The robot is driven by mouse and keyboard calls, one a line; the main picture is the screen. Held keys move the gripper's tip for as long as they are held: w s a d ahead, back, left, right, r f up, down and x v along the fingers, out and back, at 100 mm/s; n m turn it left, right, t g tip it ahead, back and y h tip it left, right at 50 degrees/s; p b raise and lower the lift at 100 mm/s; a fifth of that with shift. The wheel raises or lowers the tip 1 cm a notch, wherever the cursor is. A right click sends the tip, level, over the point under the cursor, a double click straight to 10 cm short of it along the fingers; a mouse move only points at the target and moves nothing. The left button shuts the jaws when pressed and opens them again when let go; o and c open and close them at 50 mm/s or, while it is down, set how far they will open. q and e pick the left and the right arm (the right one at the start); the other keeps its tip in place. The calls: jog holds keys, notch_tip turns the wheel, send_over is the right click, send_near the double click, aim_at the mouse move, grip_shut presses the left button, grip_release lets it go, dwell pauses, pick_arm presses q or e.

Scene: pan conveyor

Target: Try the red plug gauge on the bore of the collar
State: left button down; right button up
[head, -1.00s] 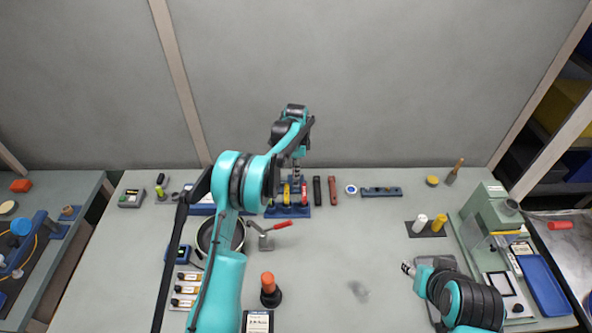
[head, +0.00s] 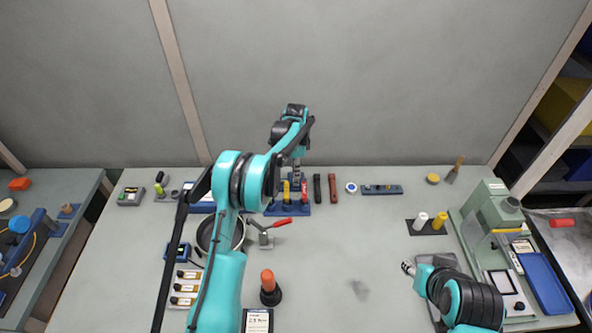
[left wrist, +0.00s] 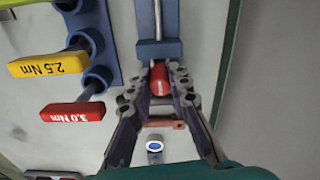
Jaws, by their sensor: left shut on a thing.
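My left gripper (head: 297,172) is over the blue rack at the back of the bench. In the left wrist view the left gripper (left wrist: 160,88) is shut on a red-ended piece, seemingly the red plug gauge (left wrist: 160,76), against a blue block (left wrist: 160,49); whether they touch I cannot tell. A small white round piece with a blue face (head: 351,188), perhaps the collar, lies right of the rack; it also shows in the left wrist view (left wrist: 154,147). My right gripper (head: 408,268) is low at the right, its fingers too small to judge.
The rack holds a yellow 2.5 Nm tool (left wrist: 50,64) and a red 3.0 Nm tool (left wrist: 72,112) beside the gripper. A black bar (head: 317,188) and a red bar (head: 333,188) lie right of it.

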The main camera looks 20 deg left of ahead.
pick_arm(q)
jog(key=shift+f+b, duration=0.4)
jog(key=shift+f, duration=0.2)
jog(key=shift+r, duration=0.15)
dwell(0.8)
jog(key=shift+r+p, duration=1.85)
jog(key=shift+r, duration=1.6)
jog(key=shift+a, duration=0.1)
